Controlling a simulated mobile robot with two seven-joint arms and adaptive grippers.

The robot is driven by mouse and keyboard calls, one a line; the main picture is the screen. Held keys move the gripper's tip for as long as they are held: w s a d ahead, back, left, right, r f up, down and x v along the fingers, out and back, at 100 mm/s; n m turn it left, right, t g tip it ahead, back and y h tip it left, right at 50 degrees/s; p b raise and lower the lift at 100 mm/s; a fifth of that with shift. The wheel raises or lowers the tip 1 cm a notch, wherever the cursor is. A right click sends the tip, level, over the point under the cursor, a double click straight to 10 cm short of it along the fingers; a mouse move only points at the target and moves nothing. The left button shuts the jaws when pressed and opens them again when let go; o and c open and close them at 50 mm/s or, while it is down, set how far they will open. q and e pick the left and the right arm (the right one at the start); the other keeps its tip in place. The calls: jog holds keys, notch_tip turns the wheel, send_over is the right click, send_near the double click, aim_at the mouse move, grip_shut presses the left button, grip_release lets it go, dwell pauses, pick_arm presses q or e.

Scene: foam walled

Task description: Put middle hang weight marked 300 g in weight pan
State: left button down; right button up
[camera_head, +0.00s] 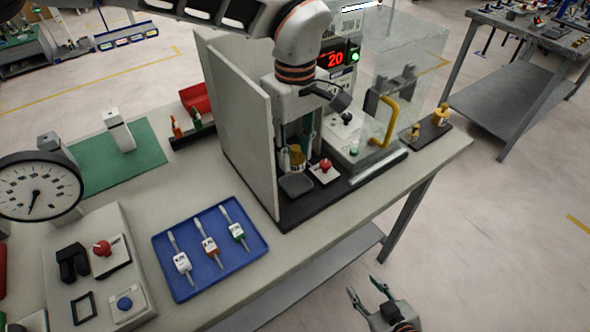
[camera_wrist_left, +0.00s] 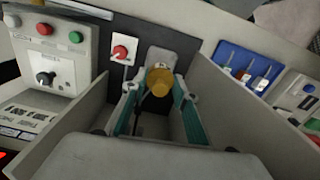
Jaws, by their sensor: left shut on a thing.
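My left gripper (camera_head: 299,150) is between the pale walls of the foam-walled stand, pointing down. It is shut on a brass-yellow weight (camera_head: 297,158), which also shows between the teal-padded fingers in the left wrist view (camera_wrist_left: 160,81). The weight's marking cannot be read. The dark grey square weight pan (camera_head: 296,186) is just in front of and below the weight; in the left wrist view the pan (camera_wrist_left: 161,57) is partly covered by it. I cannot tell whether they touch. My right gripper (camera_head: 362,286) is open and empty, beyond the table's front edge.
A tall pale wall (camera_head: 246,140) stands left of my left gripper. A red knob (camera_head: 325,166) is right of the pan. A clear panel with a yellow handle (camera_head: 389,120) is further right, then brass weights (camera_head: 440,115) on a dark strip. A blue tray (camera_head: 178,283) lies front left.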

aim_at(295, 147)
pick_arm(q)
jog(key=shift+f, duration=2.75)
jog(key=shift+f, duration=0.2)
jog(key=c, duration=1.6)
grip_release()
notch_tip(295, 147, up, 12)
jog(key=shift+r, duration=0.2)
